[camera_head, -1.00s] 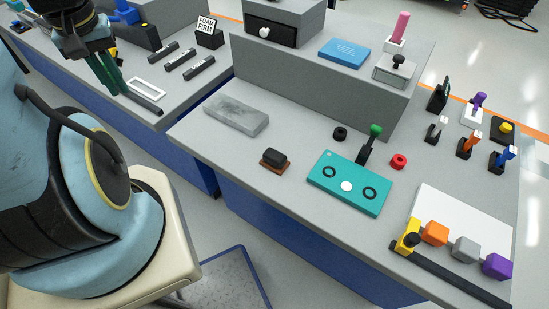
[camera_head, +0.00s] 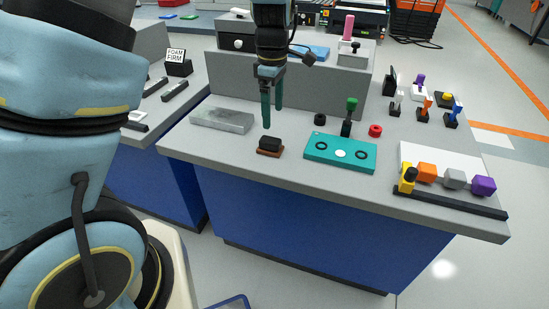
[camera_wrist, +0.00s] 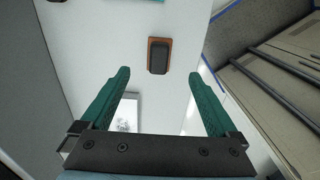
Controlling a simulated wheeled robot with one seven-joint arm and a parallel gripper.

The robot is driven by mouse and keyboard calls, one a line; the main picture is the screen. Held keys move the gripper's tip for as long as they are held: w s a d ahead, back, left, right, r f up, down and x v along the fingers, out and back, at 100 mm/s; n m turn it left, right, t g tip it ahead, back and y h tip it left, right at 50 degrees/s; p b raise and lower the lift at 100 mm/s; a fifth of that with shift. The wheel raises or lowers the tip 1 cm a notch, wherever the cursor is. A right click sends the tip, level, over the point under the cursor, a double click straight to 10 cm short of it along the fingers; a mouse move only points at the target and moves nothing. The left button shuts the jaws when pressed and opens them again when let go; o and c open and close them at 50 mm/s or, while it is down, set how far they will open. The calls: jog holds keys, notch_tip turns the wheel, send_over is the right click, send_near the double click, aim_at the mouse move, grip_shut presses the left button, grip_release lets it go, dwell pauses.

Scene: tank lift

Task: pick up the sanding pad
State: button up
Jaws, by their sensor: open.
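The sanding pad (camera_head: 270,145) is a small block with a black top and a reddish-brown base, lying on the grey bench near its front edge. It also shows in the wrist view (camera_wrist: 159,56), top centre, ahead of the fingers and between their lines. My gripper (camera_head: 271,116) has two green fingers pointing down, above and just behind the pad in the head view. In the wrist view my gripper (camera_wrist: 158,78) is open with nothing between its fingertips. The pad is apart from the fingers and fully visible.
A grey slab (camera_head: 222,119) lies left of the pad. A teal panel (camera_head: 340,154) with a green-knobbed lever (camera_head: 350,112) stands to the right. A raised grey block (camera_head: 325,98) is behind. Coloured cubes (camera_head: 455,180) sit farther right. The bench front edge is close to the pad.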

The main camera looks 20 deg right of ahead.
aim_at(270, 139)
notch_tip(270, 139, down, 5)
jog(key=shift+f+p, duration=0.1)
jog(key=shift+p, duration=0.2)
jog(key=f, duration=0.1)
jog(key=f+p, duration=0.1)
jog(key=f, duration=0.2)
jog(key=shift+w+a, duration=0.35)
jog(key=shift+f, duration=0.65)
jog(key=shift+c, duration=0.3)
jog(key=c, duration=1.4)
notch_tip(270, 139, up, 10)
jog(key=shift+r+b, duration=0.1)
jog(key=shift+b, duration=0.45)
